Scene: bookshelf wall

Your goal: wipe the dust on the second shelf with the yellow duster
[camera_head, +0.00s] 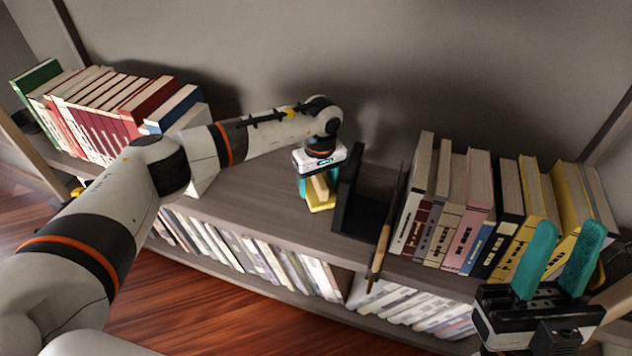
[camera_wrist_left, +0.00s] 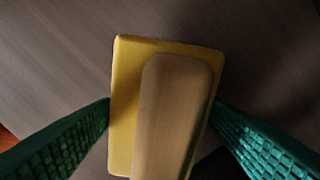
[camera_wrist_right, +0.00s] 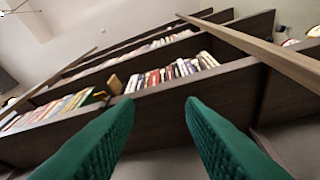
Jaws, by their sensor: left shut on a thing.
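The yellow duster (camera_head: 322,205) has a tan handle block on a yellow pad. My left gripper (camera_head: 318,184) is shut on its handle and points down over the second shelf (camera_head: 262,203). The left wrist view shows the duster (camera_wrist_left: 127,90) between the green fingers, its pad close to or on the grey-brown shelf board; I cannot tell if it touches. No dust is clearly visible on the board. My right gripper (camera_head: 558,262) is open and empty, in front of the books at the right; its spread fingers (camera_wrist_right: 160,125) also show in the right wrist view.
A black bookend (camera_head: 352,205) stands just right of the duster. Books (camera_head: 470,205) fill the shelf to the right, and red and white books (camera_head: 105,110) stand at the left. The board between is mostly clear. A lower shelf holds more books (camera_head: 250,252).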

